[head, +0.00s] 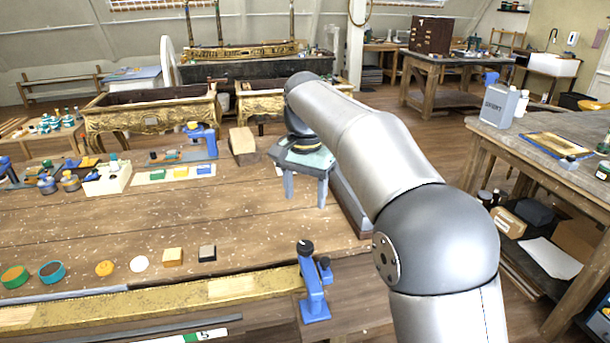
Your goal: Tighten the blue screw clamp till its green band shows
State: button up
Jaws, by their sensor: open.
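A blue screw clamp (313,285) stands upright at the front edge of the workbench, at the right end of a gilt rail (150,308). It has a dark knob on top and a second blue part at its right. I see no green band on it at this size. My gripper (304,203) points down over the bench, behind the clamp and apart from it. Its two grey fingers are spread, with nothing seen between them. Another blue clamp (205,138) stands farther back on the bench.
My arm crosses the right of the view. A pale wooden block (242,142) stands left of my gripper. The bench middle (180,215) is mostly clear.

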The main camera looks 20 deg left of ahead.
jog(key=shift+r, duration=2.15)
